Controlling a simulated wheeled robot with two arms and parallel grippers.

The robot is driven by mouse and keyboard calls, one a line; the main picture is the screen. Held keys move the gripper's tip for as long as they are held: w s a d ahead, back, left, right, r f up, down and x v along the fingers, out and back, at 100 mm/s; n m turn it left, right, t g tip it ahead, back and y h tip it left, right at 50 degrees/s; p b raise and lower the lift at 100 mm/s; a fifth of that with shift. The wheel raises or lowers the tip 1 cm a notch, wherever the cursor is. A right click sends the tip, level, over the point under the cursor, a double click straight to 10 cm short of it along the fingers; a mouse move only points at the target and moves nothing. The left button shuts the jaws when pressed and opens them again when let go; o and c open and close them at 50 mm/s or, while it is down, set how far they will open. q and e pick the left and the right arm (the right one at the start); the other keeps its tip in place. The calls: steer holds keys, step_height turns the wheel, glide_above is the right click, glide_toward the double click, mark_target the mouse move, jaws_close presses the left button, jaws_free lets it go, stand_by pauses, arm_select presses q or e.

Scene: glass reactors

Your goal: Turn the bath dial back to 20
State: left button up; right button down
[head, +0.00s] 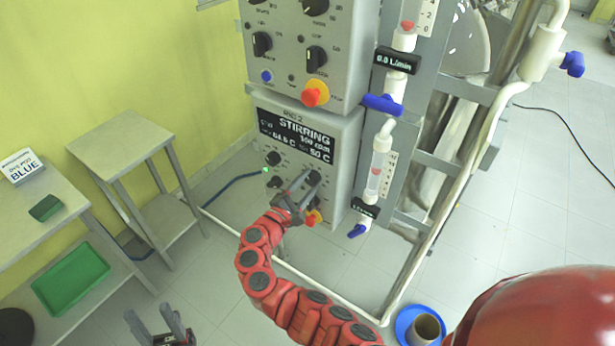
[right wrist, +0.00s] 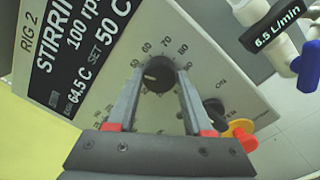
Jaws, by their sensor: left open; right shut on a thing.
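The bath dial is a black round knob (right wrist: 158,76) on the grey RIG 2 panel, ringed by numbers of which 50 to 90 are readable. Its pale mark points to the left, towards the 50 side. My right gripper (right wrist: 160,80) is shut on the knob, one finger on each side; in the head view the gripper (head: 303,184) covers part of the knob. The display (head: 295,138) reads STIRRING, 100 rpm, SET 50 C and about 64.5 C. My left gripper (head: 160,327) is open and empty, low at the left of the head view, away from the panel.
An orange-red knob on a yellow base (right wrist: 243,135) sits close beside the dial. Other black knobs (head: 273,158) are on the same panel. Blue-handled valves (head: 382,104) and pipes stand to the right. A steel side table (head: 122,135) is at the left.

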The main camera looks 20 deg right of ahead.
steer(key=n+p, duration=0.3)
steer(key=n, duration=0.1)
steer(key=n+p, duration=0.2)
steer(key=shift+r+n+p, duration=0.25)
steer(key=shift+n+p, duration=0.05)
steer(key=shift+p, duration=0.05)
steer(key=shift+s+n+p, duration=0.1)
steer(key=shift+n+p, duration=0.65)
steer(key=shift+n, duration=0.25)
steer(key=shift+n+y+p, duration=0.3)
steer(key=shift+n+p, duration=0.3)
steer(key=shift+n, duration=0.2)
steer(key=shift+f+n+p, duration=0.1)
steer(key=shift+n+p, duration=0.2)
steer(key=shift+n, duration=0.2)
steer(key=n+p, duration=0.1)
steer(key=n, duration=0.1)
steer(key=shift+d+f+n, duration=0.1)
steer(key=shift+n, duration=0.3)
steer(key=n, duration=0.2)
steer(key=shift+n+p, duration=0.3)
steer(key=n, duration=0.5)
steer(key=shift+n, duration=0.4)
